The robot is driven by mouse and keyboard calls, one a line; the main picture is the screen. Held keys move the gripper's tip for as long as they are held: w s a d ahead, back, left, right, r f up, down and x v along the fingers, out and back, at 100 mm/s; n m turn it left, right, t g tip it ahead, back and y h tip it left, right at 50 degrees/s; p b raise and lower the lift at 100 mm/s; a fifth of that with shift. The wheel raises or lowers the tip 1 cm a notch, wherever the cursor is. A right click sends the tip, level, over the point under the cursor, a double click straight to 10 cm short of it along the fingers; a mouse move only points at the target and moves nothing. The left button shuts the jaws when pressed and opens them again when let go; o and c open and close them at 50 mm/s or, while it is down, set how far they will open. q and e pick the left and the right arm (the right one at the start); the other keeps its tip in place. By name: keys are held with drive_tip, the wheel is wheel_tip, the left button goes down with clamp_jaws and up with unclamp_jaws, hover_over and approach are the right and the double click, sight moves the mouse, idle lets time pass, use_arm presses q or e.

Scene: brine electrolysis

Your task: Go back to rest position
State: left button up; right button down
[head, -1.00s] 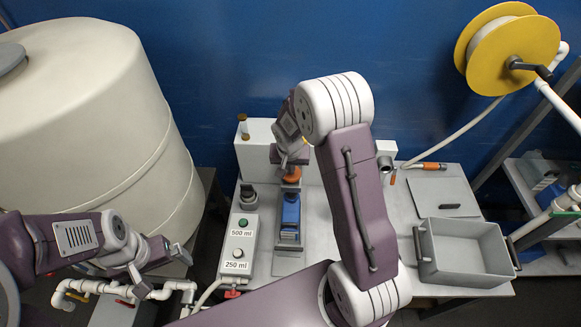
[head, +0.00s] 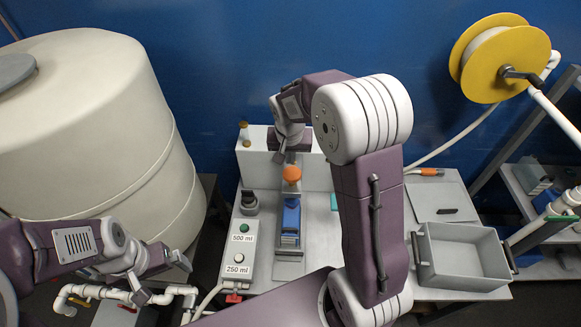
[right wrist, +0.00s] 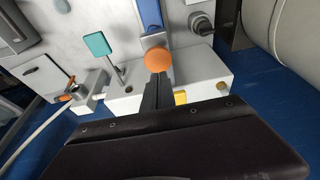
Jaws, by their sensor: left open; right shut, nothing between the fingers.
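My right gripper (head: 280,157) is shut and empty, at the back of the bench just behind an orange round knob (head: 291,174). In the right wrist view its closed dark fingers (right wrist: 157,88) point toward the orange knob (right wrist: 159,60) and overlap its lower edge; I cannot tell whether they touch. The knob is above a blue device (head: 290,218) on a metal base. My left gripper (head: 162,279) is open and empty at the lower left, in front of the big tank and above white pipes. My right arm hides part of the bench.
A control box (head: 238,254) with 500 ml and 250 ml buttons stands left of the blue device. A grey bin (head: 463,284) is at the bench's right. A large cream tank (head: 85,130) fills the left. A yellow hose reel (head: 500,62) hangs upper right.

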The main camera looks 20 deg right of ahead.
drive_tip(key=shift+v, duration=1.1)
drive_tip(key=shift+w, duration=0.1)
drive_tip(key=shift+d, duration=0.1)
drive_tip(key=s+a+f+n+g+b, duration=0.1)
drive_tip(key=s+a+f+n+b, duration=0.1)
drive_tip(key=s+f, duration=0.5)
drive_tip(key=s+a+f+n+y+b, duration=0.1)
drive_tip(key=s+f+b, duration=0.4)
drive_tip(key=s, duration=0.6)
wheel_tip(320, 180, down, 2)
drive_tip(key=shift+a+n+g+y, duration=0.35)
drive_tip(key=shift+a+n, duration=0.3)
drive_tip(key=shift+n, duration=0.35)
